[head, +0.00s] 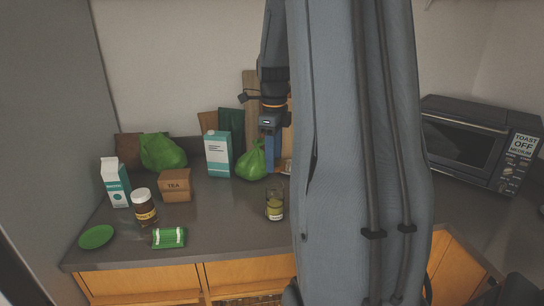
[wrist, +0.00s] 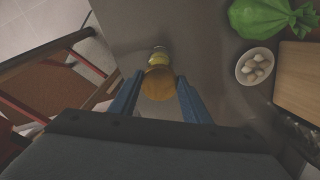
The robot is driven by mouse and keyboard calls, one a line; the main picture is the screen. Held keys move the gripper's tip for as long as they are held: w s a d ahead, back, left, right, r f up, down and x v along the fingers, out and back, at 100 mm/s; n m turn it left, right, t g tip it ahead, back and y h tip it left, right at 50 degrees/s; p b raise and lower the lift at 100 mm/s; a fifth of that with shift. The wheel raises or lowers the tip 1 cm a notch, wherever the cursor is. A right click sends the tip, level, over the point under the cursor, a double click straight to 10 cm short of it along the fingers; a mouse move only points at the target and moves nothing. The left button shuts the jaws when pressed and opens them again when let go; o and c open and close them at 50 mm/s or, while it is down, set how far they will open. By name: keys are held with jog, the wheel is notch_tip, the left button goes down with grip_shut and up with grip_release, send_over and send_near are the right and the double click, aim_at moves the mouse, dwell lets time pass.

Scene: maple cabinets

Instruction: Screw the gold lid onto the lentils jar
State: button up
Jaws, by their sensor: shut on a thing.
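A glass jar with greenish contents and a yellowish label (head: 275,207) stands upright near the counter's front, left of my arm. No lid shows on it, and its label is too small to read; I take it as the lentils jar. The gold lid (wrist: 158,84) is between the two blue fingers of my gripper (wrist: 158,92), which is shut on it. In the wrist view the jar (wrist: 159,53) shows just beyond the lid, partly covered by it. In the head view my gripper (head: 270,153) points down behind the jar; the lid cannot be made out there.
A white-lidded dark jar (head: 145,210), green packet (head: 169,238), green plate (head: 97,237), tea box (head: 176,186), cartons (head: 218,155) and green bags (head: 252,163) stand left. A bowl of eggs (wrist: 243,76) is near. A toaster oven (head: 470,142) stands right. Counter around the jar is clear.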

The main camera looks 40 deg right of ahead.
jog(key=shift+w, duration=0.1)
jog(key=shift+f+b, duration=0.75)
jog(key=shift+f, duration=2.15)
jog(key=shift+f, duration=0.15)
dwell(0.8)
jog(key=m, duration=0.5)
jog(key=shift+d+m, duration=0.1)
jog(key=shift+m, duration=0.2)
jog(key=shift+f, duration=0.1)
jog(key=shift+m, duration=0.4)
